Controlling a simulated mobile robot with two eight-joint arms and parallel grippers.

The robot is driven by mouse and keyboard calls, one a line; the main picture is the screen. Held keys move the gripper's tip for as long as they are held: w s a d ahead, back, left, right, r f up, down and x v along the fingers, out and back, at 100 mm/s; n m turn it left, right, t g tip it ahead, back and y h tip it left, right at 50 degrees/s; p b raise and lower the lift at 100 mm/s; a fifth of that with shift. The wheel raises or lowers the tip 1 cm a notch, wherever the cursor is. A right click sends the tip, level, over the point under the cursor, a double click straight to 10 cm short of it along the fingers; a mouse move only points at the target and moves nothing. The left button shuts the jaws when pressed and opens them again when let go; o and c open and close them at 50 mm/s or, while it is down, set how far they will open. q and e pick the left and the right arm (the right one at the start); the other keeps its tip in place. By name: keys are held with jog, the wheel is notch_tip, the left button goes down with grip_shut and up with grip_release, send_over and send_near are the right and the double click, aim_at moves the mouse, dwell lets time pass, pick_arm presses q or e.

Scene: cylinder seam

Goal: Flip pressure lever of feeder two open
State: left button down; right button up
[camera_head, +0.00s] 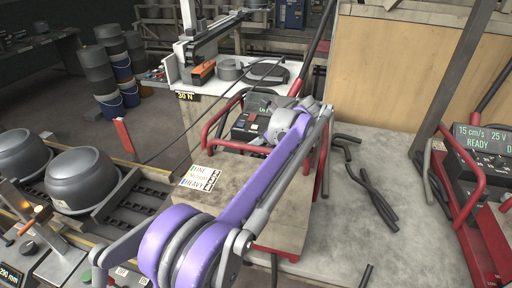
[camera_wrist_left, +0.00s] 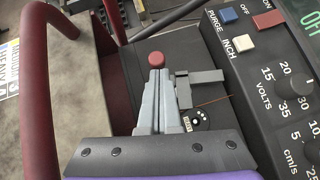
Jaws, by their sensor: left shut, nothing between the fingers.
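My left gripper (camera_wrist_left: 157,78) is shut and empty in the left wrist view, over a dark wire feeder. A red round knob (camera_wrist_left: 156,60), apparently the pressure lever's end, shows just past the fingertips. I cannot tell whether they touch, and the fingers hide the lever below it. A grey bracket (camera_wrist_left: 199,88) is right of the fingers. The feeder's control panel (camera_wrist_left: 270,70) has PURGE and INCH buttons and dials. In the head view my purple arm reaches to this red-framed feeder (camera_head: 247,124) and hides part of it. My right gripper is not in view.
A thick red guard bar (camera_wrist_left: 42,110) stands left of the gripper. A second feeder (camera_head: 478,155) with a lit READY display stands at the right. Dark bent rods (camera_head: 377,190) lie on the grey tabletop (camera_head: 340,235). Grey cylinders (camera_head: 85,178) stand at the left.

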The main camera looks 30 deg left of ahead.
pick_arm(q)
jog(key=shift+s+a+m+t, duration=0.3)
jog(key=shift+a+m+t, duration=0.4)
jog(key=shift+a+m, duration=0.15)
jog(key=shift+w+a+b, duration=0.15)
jog(key=shift+a+b, duration=0.15)
jog(key=shift+a, duration=0.75)
jog(key=a+m+t, duration=0.2)
jog(key=m, duration=0.1)
jog(key=shift+w+a+h, duration=0.15)
jog(key=shift+w+h, duration=0.05)
jog(key=shift+h, duration=0.1)
jog(key=shift+w+a, duration=0.4)
jog(key=shift+a, duration=0.05)
jog(key=shift+r, duration=0.1)
jog(key=v, duration=1)
jog(key=shift+s+d+r, duration=0.2)
jog(key=shift+d, duration=0.1)
